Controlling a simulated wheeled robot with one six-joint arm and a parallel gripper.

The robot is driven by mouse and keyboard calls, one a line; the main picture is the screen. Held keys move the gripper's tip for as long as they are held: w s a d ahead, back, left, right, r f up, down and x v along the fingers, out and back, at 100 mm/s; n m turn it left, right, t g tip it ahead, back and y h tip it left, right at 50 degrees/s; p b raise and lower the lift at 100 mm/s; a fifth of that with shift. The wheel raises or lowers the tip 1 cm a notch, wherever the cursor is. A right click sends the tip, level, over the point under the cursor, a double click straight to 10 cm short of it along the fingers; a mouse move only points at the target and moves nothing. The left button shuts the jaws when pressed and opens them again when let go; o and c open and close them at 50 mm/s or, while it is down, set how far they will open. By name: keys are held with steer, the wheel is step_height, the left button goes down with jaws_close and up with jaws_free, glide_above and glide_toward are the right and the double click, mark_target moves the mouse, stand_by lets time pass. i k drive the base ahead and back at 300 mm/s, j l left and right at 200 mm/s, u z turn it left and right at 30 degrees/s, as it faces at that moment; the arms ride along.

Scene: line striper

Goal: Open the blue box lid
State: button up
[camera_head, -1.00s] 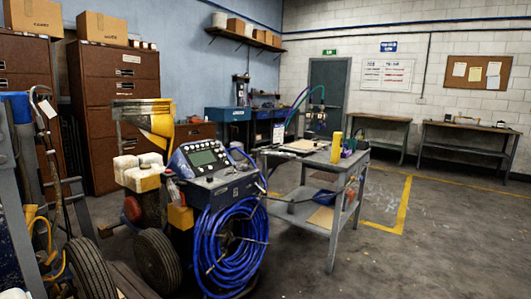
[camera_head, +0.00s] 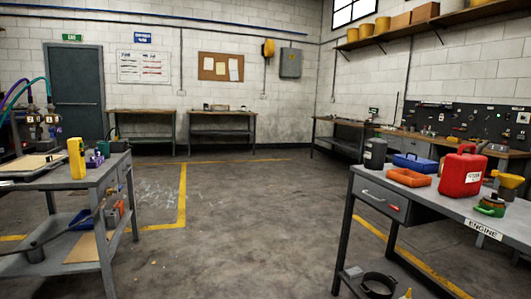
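A small blue box or tray (camera_head: 415,162) sits on the grey workbench (camera_head: 335,226) at the right, behind an orange tray (camera_head: 408,177). It is too small to tell whether it has a lid or how a lid lies. Another blue item (camera_head: 82,220) lies on the lower shelf of the grey cart (camera_head: 104,190) at the left; its shape is unclear. My gripper is not in view.
A red can (camera_head: 462,172), a dark canister (camera_head: 375,154) and a yellow funnel (camera_head: 508,180) stand on the right workbench. A yellow tool (camera_head: 76,158) stands on the left cart. The concrete floor between cart and workbench is clear.

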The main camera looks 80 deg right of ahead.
mark_target(416, 158)
steer(key=z, duration=3.5)
steer(key=i+j, duration=0.2)
steer(key=i, duration=0.3)
steer(key=i+j, duration=0.25)
steer(key=i, duration=0.2)
steer(key=i+j, duration=0.2)
steer(key=i, duration=0.3)
steer(key=i+j, duration=0.2)
steer(key=i, duration=0.3)
steer(key=i+j, duration=0.2)
steer(key=i, duration=0.3)
steer(key=z, duration=0.05)
